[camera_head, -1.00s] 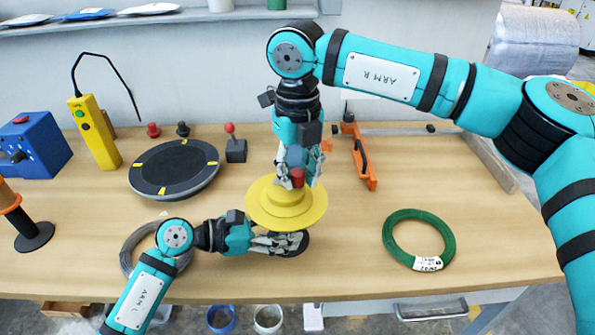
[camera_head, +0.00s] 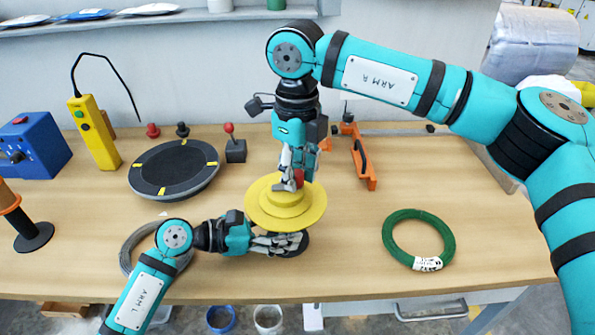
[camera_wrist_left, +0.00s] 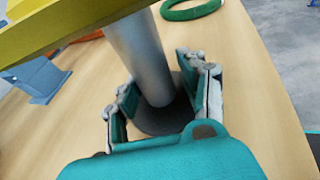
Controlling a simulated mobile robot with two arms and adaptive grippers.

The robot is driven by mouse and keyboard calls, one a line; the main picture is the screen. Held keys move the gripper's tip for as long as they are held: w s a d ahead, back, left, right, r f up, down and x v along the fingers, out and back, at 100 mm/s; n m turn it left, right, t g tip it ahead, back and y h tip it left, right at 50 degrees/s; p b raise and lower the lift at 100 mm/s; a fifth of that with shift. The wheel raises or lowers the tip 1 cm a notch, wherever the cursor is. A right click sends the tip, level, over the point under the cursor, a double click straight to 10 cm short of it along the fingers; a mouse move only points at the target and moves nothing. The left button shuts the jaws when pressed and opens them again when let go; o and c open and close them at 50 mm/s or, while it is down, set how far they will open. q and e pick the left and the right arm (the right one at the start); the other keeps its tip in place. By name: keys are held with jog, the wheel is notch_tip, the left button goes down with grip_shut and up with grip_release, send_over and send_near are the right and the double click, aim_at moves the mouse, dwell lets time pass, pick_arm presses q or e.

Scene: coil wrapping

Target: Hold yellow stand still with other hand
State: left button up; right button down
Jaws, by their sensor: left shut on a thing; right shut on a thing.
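The yellow stand (camera_head: 262,214) has a wide yellow disc with a stepped hub and a red knob (camera_head: 298,175) on top. In the left wrist view its grey post (camera_wrist_left: 138,58) rises from a round dark base (camera_wrist_left: 160,122) under the yellow disc (camera_wrist_left: 65,25). My left gripper (camera_head: 296,243) is low at the front of the stand, its fingers on either side of the post (camera_wrist_left: 165,92) and shut on it. My right gripper (camera_head: 291,183) points down from above and is shut on the red knob, partly hiding it.
A green coil (camera_head: 391,232) with a white label lies to the right. A grey coil (camera_head: 130,248) lies partly under my left arm. A dark turntable (camera_head: 175,168), a red-topped joystick (camera_head: 235,150) and an orange tool (camera_head: 362,160) stand behind. The table's front right is clear.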

aim_at(297, 174)
pick_arm(q)
jog(key=shift+s+f, duration=0.15)
jog(key=shift+f, duration=0.35)
pick_arm(e)
jog(key=shift+a, duration=0.15)
jog(key=c, duration=1.1)
grip_release()
jog(key=shift+o, duration=0.2)
jog(key=shift+r, duration=0.1)
notch_tip(297, 174, up, 12)
jog(key=shift+s, duration=0.15)
pick_arm(q)
jog(key=o, duration=0.9)
jog(key=shift+o, duration=0.2)
